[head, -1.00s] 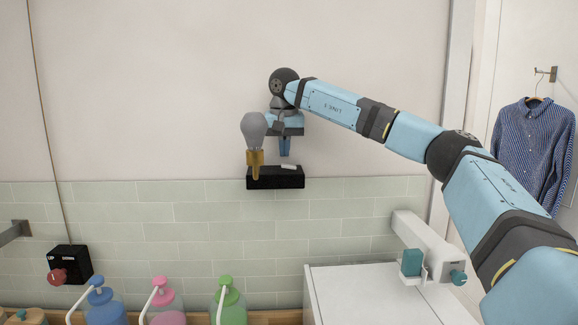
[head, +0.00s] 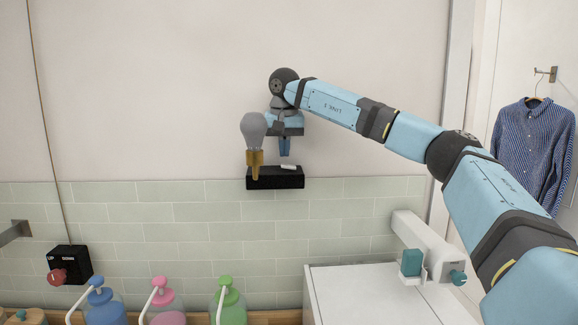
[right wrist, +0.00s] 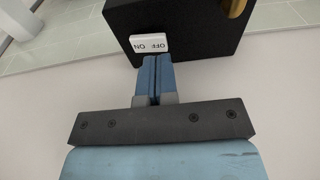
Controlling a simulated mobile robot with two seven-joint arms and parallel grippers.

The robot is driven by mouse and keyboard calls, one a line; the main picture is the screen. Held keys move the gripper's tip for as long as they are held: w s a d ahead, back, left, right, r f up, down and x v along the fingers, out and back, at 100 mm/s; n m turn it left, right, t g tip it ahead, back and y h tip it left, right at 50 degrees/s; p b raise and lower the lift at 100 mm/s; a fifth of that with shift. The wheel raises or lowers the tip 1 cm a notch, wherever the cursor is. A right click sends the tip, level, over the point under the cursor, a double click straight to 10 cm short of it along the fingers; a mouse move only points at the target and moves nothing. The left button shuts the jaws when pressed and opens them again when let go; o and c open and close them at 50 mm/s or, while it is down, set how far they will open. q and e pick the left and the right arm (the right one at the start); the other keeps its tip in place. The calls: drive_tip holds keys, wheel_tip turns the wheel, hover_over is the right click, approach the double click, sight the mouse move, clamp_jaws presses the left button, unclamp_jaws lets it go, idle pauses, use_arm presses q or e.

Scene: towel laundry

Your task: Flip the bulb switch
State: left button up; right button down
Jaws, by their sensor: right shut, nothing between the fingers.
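A grey bulb (head: 253,130) stands upright in a brass socket (head: 255,163) on a black box (head: 275,178) on the wall. The bulb looks unlit. A white switch (head: 288,167) sits on the box to the right of the socket. In the right wrist view the switch (right wrist: 149,44) shows the words OFF and ON, upside down. My right gripper (head: 284,154) points down just above the switch. Its blue fingers are shut with nothing between them, and the fingertips (right wrist: 155,59) are right at the switch edge; I cannot tell whether they touch. My left gripper is not in view.
Blue, pink and green pump bottles (head: 228,302) stand along the bottom edge. A black box with a red knob (head: 58,276) is on the wall at lower left. A white cabinet (head: 385,295) is at lower right. The wall around the bulb is clear.

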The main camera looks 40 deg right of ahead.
idle(0.3)
drive_tip(key=shift+f, duration=0.2)
drive_tip(key=shift+f, duration=0.3)
idle(0.4)
drive_tip(key=shift+f, duration=0.25)
drive_tip(key=shift+f+b, duration=0.25)
drive_tip(key=shift+b, duration=0.05)
